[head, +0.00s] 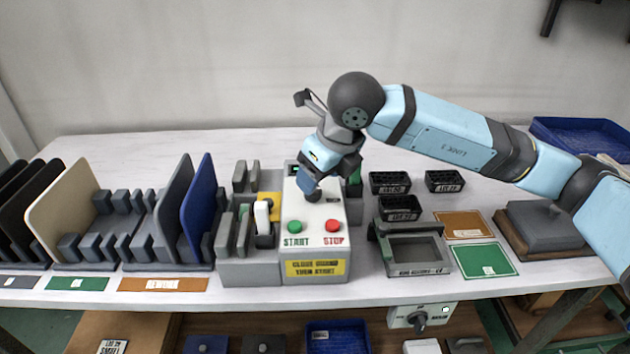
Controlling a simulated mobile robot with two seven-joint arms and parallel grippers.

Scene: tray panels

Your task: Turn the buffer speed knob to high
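The buffer machine (316,250) is a light grey box with a green START button (295,227), a red STOP button (332,226) and a yellow label on its front. A dark round knob (313,197) stands on its top face, behind the buttons. My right gripper (308,187) reaches down from the upper right, with its fingertips at this knob. Whether the fingers close on the knob or only touch it cannot be told. The gripper hides part of the knob and any speed marks around it. My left gripper is not in view.
A second dark knob (417,319) sits on a white box under the table edge. Racks with upright panels, including a blue panel (199,210), stand left of the machine. Small black bins (400,208) and a grey frame (411,254) stand to its right.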

